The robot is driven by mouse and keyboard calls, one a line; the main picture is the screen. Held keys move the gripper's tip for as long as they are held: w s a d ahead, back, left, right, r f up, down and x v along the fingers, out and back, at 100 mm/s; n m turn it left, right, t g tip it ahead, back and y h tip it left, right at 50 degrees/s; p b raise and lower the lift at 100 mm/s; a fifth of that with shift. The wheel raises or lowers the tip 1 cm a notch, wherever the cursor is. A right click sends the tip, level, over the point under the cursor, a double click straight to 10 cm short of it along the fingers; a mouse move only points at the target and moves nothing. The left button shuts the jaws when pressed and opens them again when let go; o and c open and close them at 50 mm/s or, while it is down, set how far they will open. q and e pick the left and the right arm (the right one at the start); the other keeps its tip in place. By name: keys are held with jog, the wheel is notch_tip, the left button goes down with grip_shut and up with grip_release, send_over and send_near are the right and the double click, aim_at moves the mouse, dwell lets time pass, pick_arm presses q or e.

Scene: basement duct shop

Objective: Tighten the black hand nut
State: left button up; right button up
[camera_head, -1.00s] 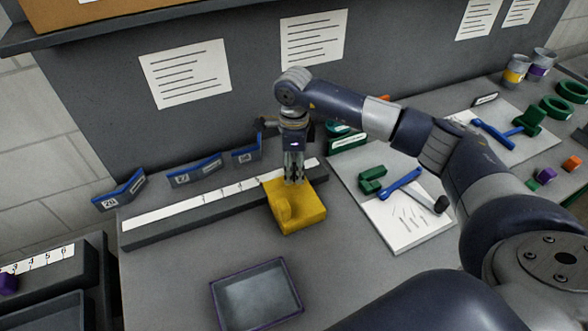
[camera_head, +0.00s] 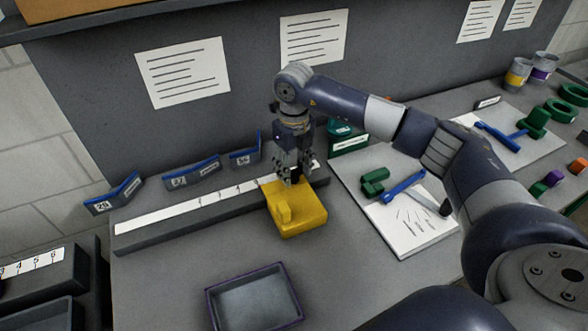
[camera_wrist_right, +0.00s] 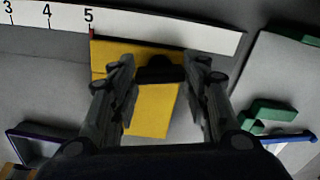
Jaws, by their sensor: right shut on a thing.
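The black hand nut (camera_wrist_right: 160,72) shows in the wrist view as a dark piece at the upper edge of the yellow block (camera_wrist_right: 152,108). My right gripper (camera_wrist_right: 163,64) points down with its fingers on either side of the nut and is shut on it. In the head view the yellow block (camera_head: 298,212) lies against the dark rail with the white number strip (camera_head: 190,212). The right gripper (camera_head: 291,178) stands over the block's back part, and its fingers mostly hide the nut. The left gripper is not in view.
An empty purple-rimmed tray (camera_head: 207,300) lies in front of the block. To the right, a white sheet (camera_head: 405,232) carries a green part (camera_head: 374,184) and a blue tool (camera_head: 402,187). Blue-topped label holders (camera_head: 192,174) stand behind the rail. Bare bench lies left of the tray.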

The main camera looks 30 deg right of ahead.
aim_at(294, 170)
jog(key=shift+m, duration=1.2)
jog(key=o, duration=1.1)
jog(key=shift+c, duration=0.2)
notch_tip(294, 170, up, 12)
